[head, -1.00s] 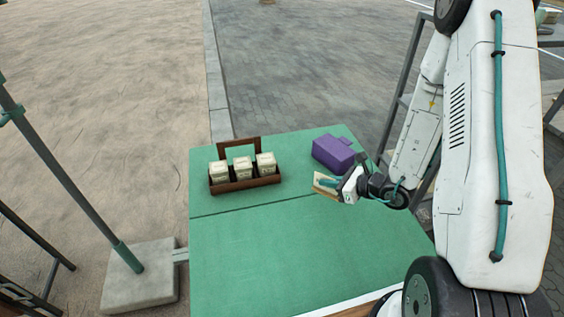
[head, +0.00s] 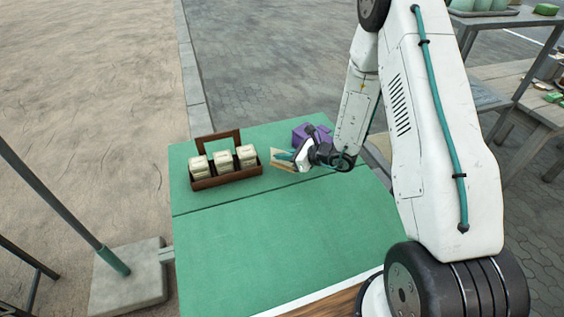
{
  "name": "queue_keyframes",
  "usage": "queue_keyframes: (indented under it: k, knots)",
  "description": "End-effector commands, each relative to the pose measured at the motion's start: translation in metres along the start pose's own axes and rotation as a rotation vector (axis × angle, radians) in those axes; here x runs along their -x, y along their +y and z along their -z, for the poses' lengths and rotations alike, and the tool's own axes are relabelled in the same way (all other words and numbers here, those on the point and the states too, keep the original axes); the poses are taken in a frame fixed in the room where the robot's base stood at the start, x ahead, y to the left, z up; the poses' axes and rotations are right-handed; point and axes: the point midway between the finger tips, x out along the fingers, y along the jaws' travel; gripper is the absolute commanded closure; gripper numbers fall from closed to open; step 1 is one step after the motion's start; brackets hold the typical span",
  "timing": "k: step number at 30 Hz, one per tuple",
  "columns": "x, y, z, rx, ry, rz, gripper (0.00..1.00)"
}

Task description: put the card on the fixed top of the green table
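My gripper (head: 291,157) is over the far part of the green table (head: 270,250). It appears shut on a pale tan card (head: 284,165), which sticks out to the left of the fingers. The card is tilted, and whether it touches the tabletop cannot be told. A dark seam crosses the table and splits it into a far section and a larger near section. The card shows on the far side of that seam. The fingertips are small and partly hidden.
A brown wooden caddy (head: 235,178) with three cream containers stands left of the card on the far section. A purple box (head: 303,131) is behind my gripper, partly hidden. The near section is bare. A post on a concrete base (head: 130,270) stands left of the table.

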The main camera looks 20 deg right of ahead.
Motion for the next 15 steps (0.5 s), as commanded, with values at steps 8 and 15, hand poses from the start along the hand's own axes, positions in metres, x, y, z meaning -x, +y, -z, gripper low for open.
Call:
queue_keyframes:
  k: [8,15]
  knots:
    - [-0.018,-0.003,0.025,-0.003,0.001,-0.002,1.00]
    - [-0.020,-0.004,0.030,0.001,-0.001,0.000,1.00]
